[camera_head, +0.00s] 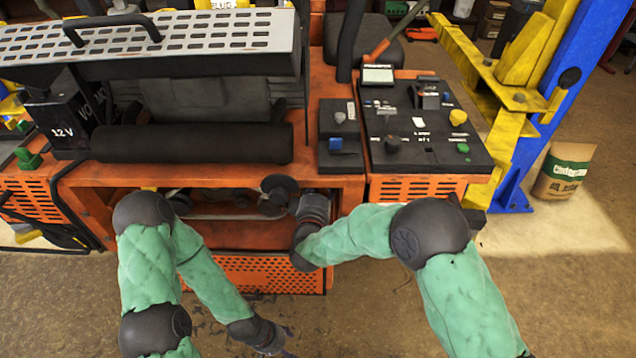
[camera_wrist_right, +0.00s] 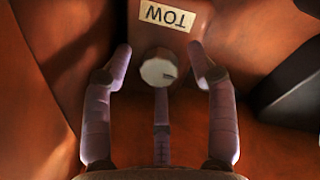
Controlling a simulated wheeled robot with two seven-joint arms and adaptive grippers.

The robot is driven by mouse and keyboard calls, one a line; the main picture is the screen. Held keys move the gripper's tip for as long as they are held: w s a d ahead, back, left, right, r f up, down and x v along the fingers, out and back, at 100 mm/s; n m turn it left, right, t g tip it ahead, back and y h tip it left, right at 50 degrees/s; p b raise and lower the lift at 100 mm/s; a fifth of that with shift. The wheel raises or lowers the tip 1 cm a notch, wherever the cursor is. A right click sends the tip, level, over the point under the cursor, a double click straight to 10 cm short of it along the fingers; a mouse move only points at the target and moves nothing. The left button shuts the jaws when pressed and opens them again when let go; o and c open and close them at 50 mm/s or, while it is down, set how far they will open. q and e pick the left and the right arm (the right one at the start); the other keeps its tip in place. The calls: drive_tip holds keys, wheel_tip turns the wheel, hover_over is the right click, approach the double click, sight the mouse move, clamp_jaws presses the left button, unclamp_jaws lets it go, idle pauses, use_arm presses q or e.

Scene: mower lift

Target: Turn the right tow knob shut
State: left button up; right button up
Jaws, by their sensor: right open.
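In the right wrist view, a round pale knob (camera_wrist_right: 158,70) sits on the orange panel below a yellow label (camera_wrist_right: 167,15) reading TOW, which appears upside down. My right gripper (camera_wrist_right: 160,68) is open, with two fingers on either side of the knob and a third finger below it. I cannot tell whether any finger touches the knob. In the head view, my right arm reaches into the opening at the front of the orange mower (camera_head: 330,230), and its fingers are hidden there. My left gripper (camera_head: 280,350) hangs low in front of the mower; its fingers are unclear.
The mower's control panel (camera_head: 420,130) with several coloured knobs is above my right arm. A black 12 V battery (camera_head: 65,130) and a black roller (camera_head: 190,143) are at the left. A yellow and blue lift post (camera_head: 555,100) and a bag (camera_head: 563,172) stand at right. The floor in front is clear.

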drive_tip(key=c, duration=1.1)
drive_tip(key=shift+m, duration=0.3)
drive_tip(key=shift+c, duration=0.2)
drive_tip(key=m+y+b, duration=0.1)
drive_tip(key=m+b, duration=0.2)
drive_tip(key=m, duration=0.5)
drive_tip(key=m+g+b, duration=0.1)
drive_tip(key=m+b, duration=0.2)
drive_tip(key=m, duration=0.5)
drive_tip(key=shift+d+y, duration=0.1)
drive_tip(key=shift+y, duration=0.3)
drive_tip(key=o, duration=1.1)
